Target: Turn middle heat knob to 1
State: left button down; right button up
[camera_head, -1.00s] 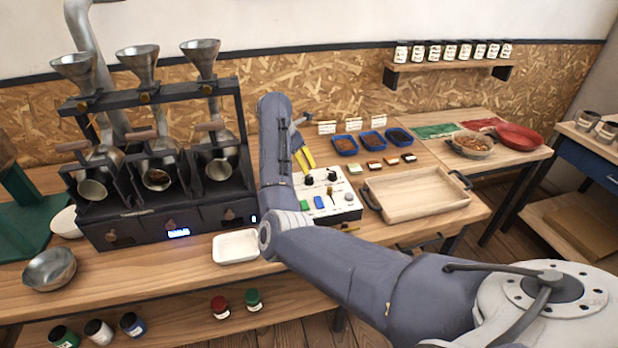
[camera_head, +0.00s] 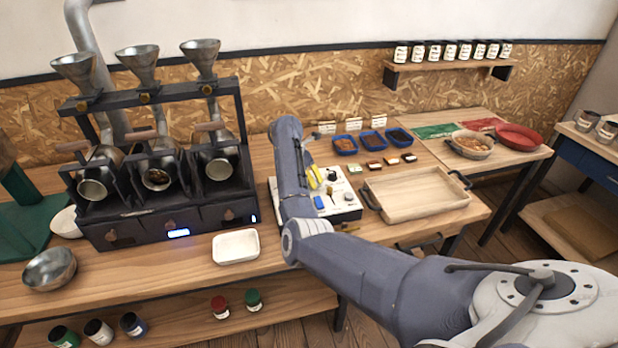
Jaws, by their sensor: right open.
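The black roaster (camera_head: 140,212) stands on the left of the bench with three drums. Its front has a row of small brownish knobs; the middle heat knob (camera_head: 169,224) sits above a lit blue-white display (camera_head: 178,233). The knob's setting is too small to read. My right arm reaches in from the lower right and bends upward right of the roaster. My right gripper (camera_head: 316,176), with yellow parts, is open over the control box (camera_head: 343,205), well away from the knob and partly hidden by my arm. My left gripper is not in view.
A white tray (camera_head: 236,247) lies between the roaster and my arm. A wooden tray (camera_head: 418,200) is right of the control box, with blue dishes behind it. A metal bowl (camera_head: 50,268) sits at the front left. The bench's front strip is partly clear.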

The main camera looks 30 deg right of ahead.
grip_shut()
